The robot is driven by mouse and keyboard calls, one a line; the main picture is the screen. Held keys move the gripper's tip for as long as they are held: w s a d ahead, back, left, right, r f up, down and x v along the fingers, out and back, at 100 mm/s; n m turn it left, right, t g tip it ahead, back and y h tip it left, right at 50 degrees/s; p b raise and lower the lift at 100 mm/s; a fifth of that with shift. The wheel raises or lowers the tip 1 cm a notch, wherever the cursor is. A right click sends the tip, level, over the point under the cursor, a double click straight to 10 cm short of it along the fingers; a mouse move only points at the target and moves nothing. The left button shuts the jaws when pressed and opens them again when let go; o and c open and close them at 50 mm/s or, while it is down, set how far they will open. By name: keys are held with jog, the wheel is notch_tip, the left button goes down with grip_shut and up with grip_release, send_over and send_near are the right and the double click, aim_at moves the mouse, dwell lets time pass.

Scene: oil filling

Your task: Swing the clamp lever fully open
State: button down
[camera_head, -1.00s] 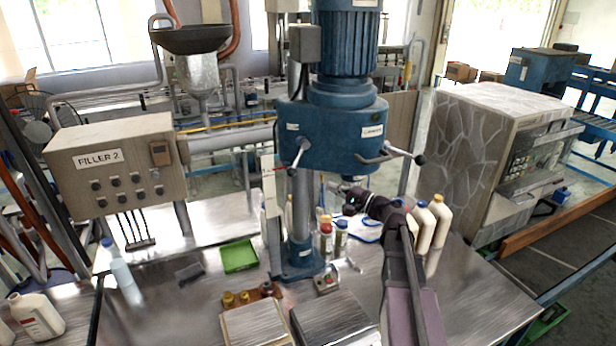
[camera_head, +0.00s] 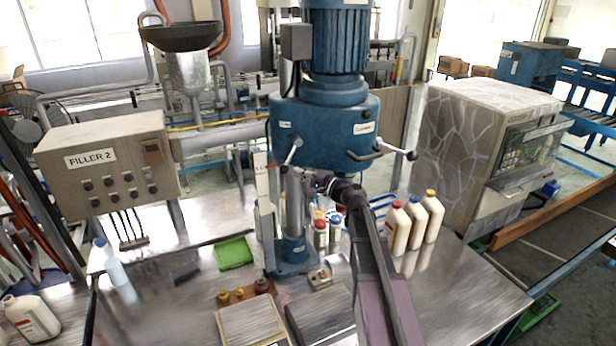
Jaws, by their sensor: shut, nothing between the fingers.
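A blue machine head (camera_head: 325,130) stands on a column over the steel table. A lever (camera_head: 291,155) with a light ball knob sticks out at its left front, slanting. Another lever (camera_head: 365,155) with a dark ball knob (camera_head: 412,155) reaches out at the right, under a small white label. My gripper (camera_head: 310,178) is shut and empty, just below the head and close to the right of the left lever's lower end. I cannot tell whether they touch.
The column and several small bottles (camera_head: 320,234) stand behind and below my gripper. Three white bottles (camera_head: 414,222) stand to the right of my arm. A green tray (camera_head: 235,252), small brown jars and a button box (camera_head: 319,278) lie on the table (camera_head: 180,320). A control box labelled FILLER 2 (camera_head: 105,165) is at the left.

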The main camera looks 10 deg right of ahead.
jog(key=shift+w+a, duration=0.25)
jog(key=shift+s+d, duration=0.1)
jog(key=shift+d, duration=0.05)
dwell(0.4)
